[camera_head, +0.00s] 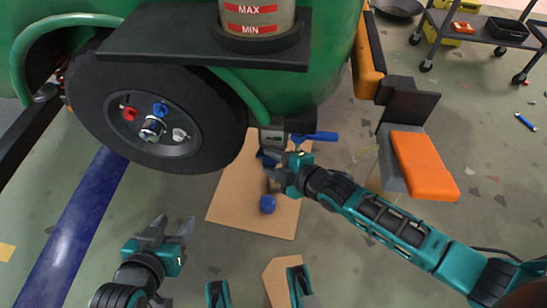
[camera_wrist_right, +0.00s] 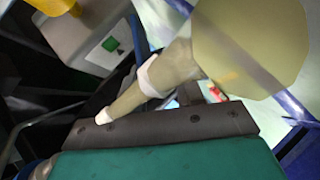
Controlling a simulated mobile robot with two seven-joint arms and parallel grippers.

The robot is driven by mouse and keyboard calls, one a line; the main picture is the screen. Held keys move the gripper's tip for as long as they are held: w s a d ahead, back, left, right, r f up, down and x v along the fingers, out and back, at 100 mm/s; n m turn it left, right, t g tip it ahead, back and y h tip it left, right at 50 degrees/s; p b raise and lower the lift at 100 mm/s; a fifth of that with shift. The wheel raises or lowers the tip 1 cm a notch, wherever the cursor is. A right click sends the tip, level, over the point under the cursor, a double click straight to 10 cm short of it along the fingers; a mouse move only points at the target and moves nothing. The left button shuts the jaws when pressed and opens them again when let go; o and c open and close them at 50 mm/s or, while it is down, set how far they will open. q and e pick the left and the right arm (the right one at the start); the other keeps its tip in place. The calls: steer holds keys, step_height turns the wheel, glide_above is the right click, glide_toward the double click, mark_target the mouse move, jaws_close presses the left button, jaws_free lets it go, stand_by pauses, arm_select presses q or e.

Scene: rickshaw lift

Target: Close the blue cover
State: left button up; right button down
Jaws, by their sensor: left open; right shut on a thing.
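Blue parts show in the camera_head view, and I cannot tell for sure which is the cover. A dark blue piece (camera_head: 265,158) sits beside the grey box (camera_head: 273,137) under the green body, right at my right gripper. A blue lever (camera_head: 317,136) sticks out to the right of that box. A round blue cap (camera_head: 267,204) shows over the cardboard. My right gripper (camera_head: 274,170) is shut on a small part below the grey box, mostly hidden by the fingers. My left gripper (camera_head: 172,228) is open and empty, low on the left, apart from everything.
The green vehicle body (camera_head: 335,60) and its black wheel (camera_head: 158,115) fill the upper left. An orange-topped step (camera_head: 424,165) stands on the right. Cardboard (camera_head: 250,222) lies on the floor. A tool cart (camera_head: 480,28) stands at the back right. A pale rounded piece (camera_wrist_right: 248,45) is close in the right wrist view.

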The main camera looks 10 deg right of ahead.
mark_target(271, 160)
stand_by(0.3)
steer(key=c, duration=0.9)
jaws_free()
steer(key=shift+s+d+r, duration=0.15)
steer(key=shift+s, duration=0.05)
steer(key=p+v, duration=0.1)
steer(key=v, duration=0.1)
steer(key=shift+s+d+r+p, duration=0.2)
steer(key=shift+r+p, duration=0.1)
steer(key=shift+p, duration=0.1)
steer(key=s+d+p, duration=0.2)
steer(key=s+d, duration=0.4)
steer(key=s, duration=0.4)
steer(key=shift+d+f, duration=0.2)
steer(key=shift+d, duration=0.05)
